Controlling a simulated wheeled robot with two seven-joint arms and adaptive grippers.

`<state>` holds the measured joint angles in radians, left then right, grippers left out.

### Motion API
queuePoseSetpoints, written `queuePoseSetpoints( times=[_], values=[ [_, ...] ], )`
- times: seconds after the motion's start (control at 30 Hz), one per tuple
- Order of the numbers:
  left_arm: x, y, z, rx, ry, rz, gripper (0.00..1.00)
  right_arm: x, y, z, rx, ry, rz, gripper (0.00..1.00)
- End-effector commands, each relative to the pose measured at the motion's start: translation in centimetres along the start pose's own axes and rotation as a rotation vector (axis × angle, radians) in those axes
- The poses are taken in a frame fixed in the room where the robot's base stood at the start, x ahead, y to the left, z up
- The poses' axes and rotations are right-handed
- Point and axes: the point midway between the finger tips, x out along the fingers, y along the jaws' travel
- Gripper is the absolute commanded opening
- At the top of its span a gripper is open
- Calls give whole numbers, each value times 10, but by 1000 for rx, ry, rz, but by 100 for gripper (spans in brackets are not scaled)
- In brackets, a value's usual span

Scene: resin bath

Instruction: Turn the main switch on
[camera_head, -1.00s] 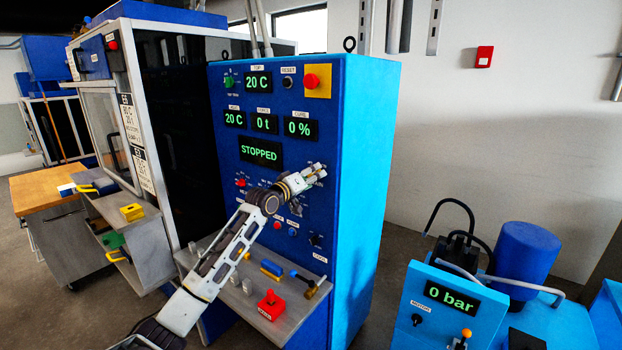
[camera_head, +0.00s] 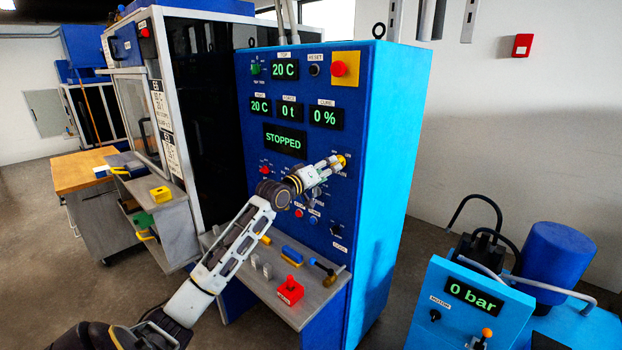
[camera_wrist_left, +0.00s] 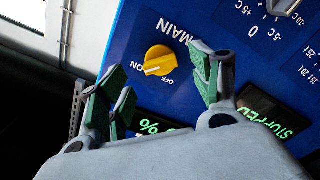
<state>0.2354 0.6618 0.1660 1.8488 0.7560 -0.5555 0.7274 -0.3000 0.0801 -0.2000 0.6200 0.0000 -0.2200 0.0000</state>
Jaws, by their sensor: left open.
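The main switch is a yellow round knob (camera_wrist_left: 160,60) on the blue control panel, between the labels ON and OFF under MAIN in the left wrist view. A white mark shows on its lower left side; I cannot tell its exact setting. In the head view the knob (camera_head: 342,159) shows at the tip of my left gripper (camera_head: 333,163). In the left wrist view the left gripper (camera_wrist_left: 165,85) is open and empty, its green-padded fingers standing apart on either side of the knob in the picture. I see no clear contact. My right gripper is not in view.
The panel's STOPPED display (camera_head: 285,141) is above the arm, and a red emergency button on a yellow plate (camera_head: 339,68) is higher up. Below is a grey shelf (camera_head: 325,297) with a red block (camera_head: 290,291) and small tools. A pump unit (camera_head: 462,310) stands right.

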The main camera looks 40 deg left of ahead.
Motion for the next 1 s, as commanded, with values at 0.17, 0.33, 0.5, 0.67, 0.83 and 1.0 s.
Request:
queuePoseSetpoints(
  times=[0.17,0.33,0.5,0.67,0.83,1.0],
  values=[
    [-14,0,1,1,-2,-1,64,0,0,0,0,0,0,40],
    [-27,-1,1,-1,-2,-1,64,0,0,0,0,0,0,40],
    [-39,0,1,0,-2,-1,64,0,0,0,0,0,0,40],
    [-51,0,1,0,-2,-1,64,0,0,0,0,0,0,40],
    [-63,-1,1,-1,-2,-1,64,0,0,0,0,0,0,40],
    [-71,0,1,0,-2,-1,64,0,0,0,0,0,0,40]
  ],
)
